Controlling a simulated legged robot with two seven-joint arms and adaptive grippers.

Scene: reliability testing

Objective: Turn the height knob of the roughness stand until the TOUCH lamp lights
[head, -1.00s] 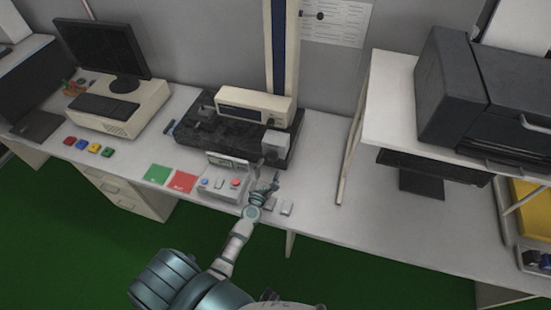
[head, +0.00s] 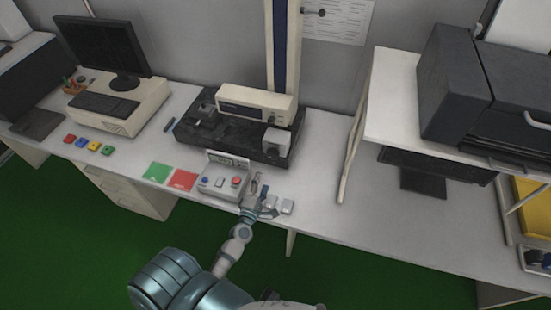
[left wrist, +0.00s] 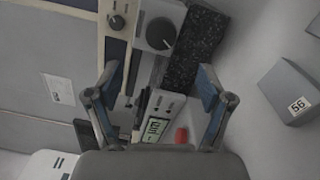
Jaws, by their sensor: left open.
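The roughness stand has a black granite base (head: 215,135), a tall column (head: 283,60) and a beige drive unit (head: 256,103). In the left wrist view, a large black knob (left wrist: 160,33) sits on a pale box, and a smaller dark knob (left wrist: 117,22) on a beige unit. I cannot tell for sure which is the height knob. My left gripper (head: 262,187) is open and empty beside the control box; its fingers (left wrist: 156,82) are apart from the large knob. I cannot make out the TOUCH lamp.
Green (head: 158,172) and red (head: 183,180) mats lie left.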

